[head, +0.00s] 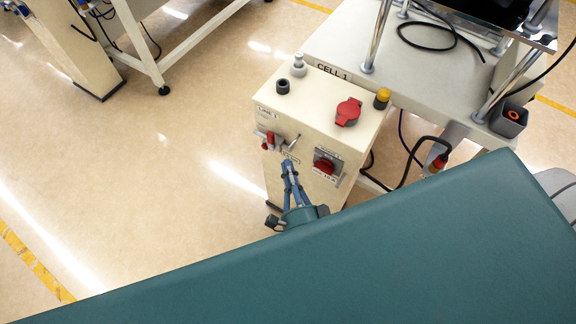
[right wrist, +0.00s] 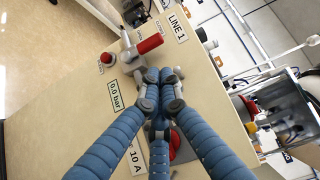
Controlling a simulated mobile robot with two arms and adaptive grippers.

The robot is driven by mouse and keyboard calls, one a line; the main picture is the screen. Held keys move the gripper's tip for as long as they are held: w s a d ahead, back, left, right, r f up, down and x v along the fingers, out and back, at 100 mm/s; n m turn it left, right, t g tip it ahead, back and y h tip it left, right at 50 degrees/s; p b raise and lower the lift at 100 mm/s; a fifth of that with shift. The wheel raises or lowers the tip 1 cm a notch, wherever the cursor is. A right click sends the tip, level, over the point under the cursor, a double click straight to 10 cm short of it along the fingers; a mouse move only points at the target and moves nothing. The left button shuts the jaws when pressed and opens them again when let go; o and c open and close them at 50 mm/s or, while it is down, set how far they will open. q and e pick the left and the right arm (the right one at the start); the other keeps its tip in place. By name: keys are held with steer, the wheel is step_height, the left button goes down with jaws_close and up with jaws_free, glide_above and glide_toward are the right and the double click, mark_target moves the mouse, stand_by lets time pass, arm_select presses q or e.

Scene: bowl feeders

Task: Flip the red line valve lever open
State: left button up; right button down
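The red valve lever (right wrist: 150,43) sits on a grey valve body (right wrist: 129,52) on the cream cabinet's face, beside the LINE 1 label (right wrist: 178,26). In the head view the red lever (head: 269,141) is small on the cabinet's left front face. My right gripper (right wrist: 160,76) has its blue fingers brought together at the tips, with nothing seen between them. The tips are close to the lever, just below it in the right wrist view, and appear apart from it. In the head view the right gripper (head: 289,165) is below and right of the lever. My left gripper is not in view.
A red rotary switch (head: 324,167) is right of the gripper on the cabinet (head: 310,110). Open floor lies left.

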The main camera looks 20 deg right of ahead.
mark_target(271, 142)
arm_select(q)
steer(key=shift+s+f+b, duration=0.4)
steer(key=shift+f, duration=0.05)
arm_select(e)
steer(key=shift+w+d, duration=0.25)
steer(key=shift+w, duration=1.65)
steer(key=shift+w+d, duration=0.2)
steer(key=shift+w, duration=1.65)
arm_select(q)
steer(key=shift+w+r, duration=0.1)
